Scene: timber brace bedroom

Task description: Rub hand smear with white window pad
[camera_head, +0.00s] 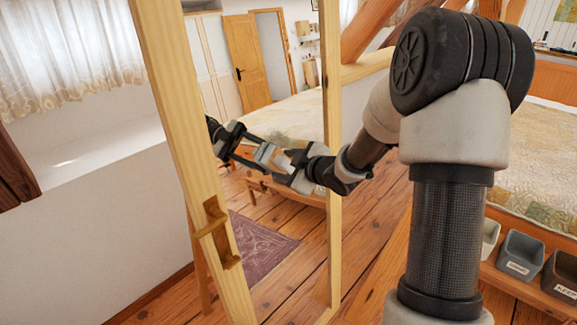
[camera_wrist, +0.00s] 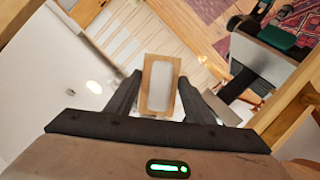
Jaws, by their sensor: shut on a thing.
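My gripper (camera_head: 284,164) is shut on the white window pad (camera_head: 266,155), in front of a reflective pane (camera_head: 285,225) in a pale wooden frame. In the wrist view, the pad (camera_wrist: 160,85) shows a white middle and tan border between the dark fingers of my gripper (camera_wrist: 158,88). The arm and gripper appear mirrored to the left in the pane. I cannot tell whether the pad touches the pane. I cannot make out the hand smear for certain; a pale oval spot (camera_wrist: 93,87) left of the pad could be a reflected light.
The frame's left post (camera_head: 185,140) carries a wooden handle (camera_head: 218,232); its right post (camera_head: 333,120) stands close beside my arm. Grey bins (camera_head: 519,255) stand at the lower right beside a bed (camera_head: 540,140). A white wall ledge (camera_head: 90,160) is at left.

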